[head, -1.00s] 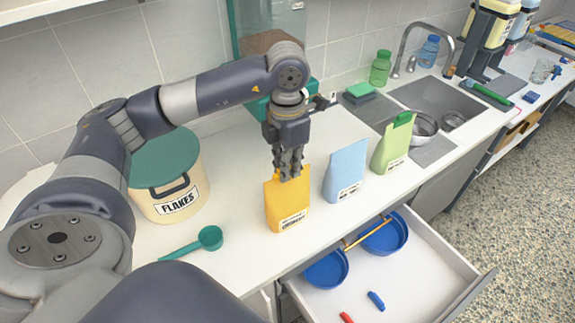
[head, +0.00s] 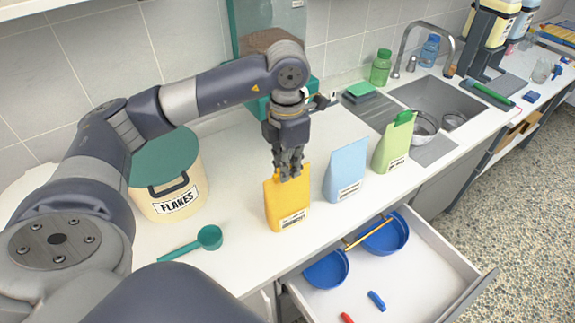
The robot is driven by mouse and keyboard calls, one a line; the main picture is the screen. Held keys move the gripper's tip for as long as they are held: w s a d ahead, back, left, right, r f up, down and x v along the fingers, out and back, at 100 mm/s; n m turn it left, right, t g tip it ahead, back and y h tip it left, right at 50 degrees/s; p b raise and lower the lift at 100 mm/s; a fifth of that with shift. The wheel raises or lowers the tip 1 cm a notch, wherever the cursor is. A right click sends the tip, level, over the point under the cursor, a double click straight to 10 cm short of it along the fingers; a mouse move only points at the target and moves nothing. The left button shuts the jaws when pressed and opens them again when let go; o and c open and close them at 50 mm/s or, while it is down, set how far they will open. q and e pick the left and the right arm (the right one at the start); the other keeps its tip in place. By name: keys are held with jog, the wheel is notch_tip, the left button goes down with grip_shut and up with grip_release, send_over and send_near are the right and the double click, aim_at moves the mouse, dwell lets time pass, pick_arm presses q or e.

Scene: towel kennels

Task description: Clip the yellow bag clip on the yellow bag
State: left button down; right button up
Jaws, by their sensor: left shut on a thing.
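The yellow bag (head: 287,207) stands upright on the white counter, with a label low on its front. My left gripper (head: 289,174) points down at the top edge of the yellow bag. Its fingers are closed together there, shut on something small. They hide most of what they hold, and I cannot make out the yellow clip's shape apart from the bag's top. My right gripper is not in view.
A light blue bag (head: 346,171) and a green bag (head: 392,149) with a green clip (head: 404,117) stand to the right. The flakes tub (head: 170,180) and a teal scoop (head: 209,238) are to the left. The open drawer (head: 420,280) below holds blue bowls, a blue clip (head: 376,300) and a red clip (head: 346,318).

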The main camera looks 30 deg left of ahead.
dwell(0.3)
pick_arm(q)
jog(key=c, duration=1.1)
grip_release()
jog(key=shift+r, duration=0.15)
jog(key=shift+r+p, duration=1.5)
jog(key=shift+r, duration=0.85)
